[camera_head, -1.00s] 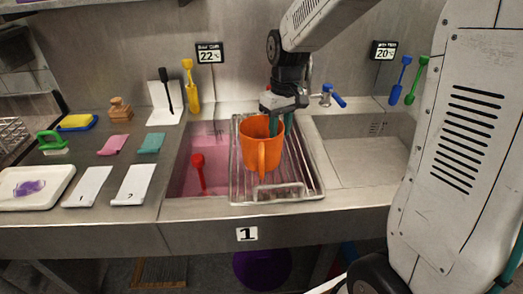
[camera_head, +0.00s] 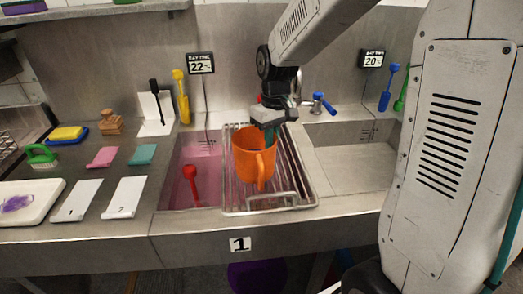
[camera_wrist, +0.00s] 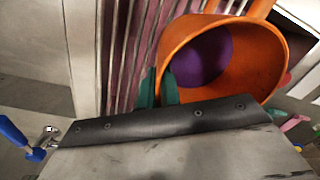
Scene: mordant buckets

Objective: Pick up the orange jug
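The orange jug (camera_head: 245,165) stands on the wire rack (camera_head: 226,190) over the sink, its handle toward the front. In the wrist view the jug (camera_wrist: 262,50) shows its open mouth, with purple (camera_wrist: 203,55) inside. My gripper (camera_head: 268,136) is at the jug's back right rim, pointing down. In the wrist view its green fingers (camera_wrist: 159,88) are close together on either side of the jug's wall, one inside and one outside. They look shut on the rim. The jug's underside is hidden, and it appears to rest on the rack.
A red tool (camera_head: 191,180) stands in the pink-filled left basin (camera_head: 205,150). The right basin (camera_head: 350,160) is empty. A blue-handled tap (camera_head: 322,103) is behind the rack. White cards (camera_head: 124,197), cloths and brushes lie on the left counter.

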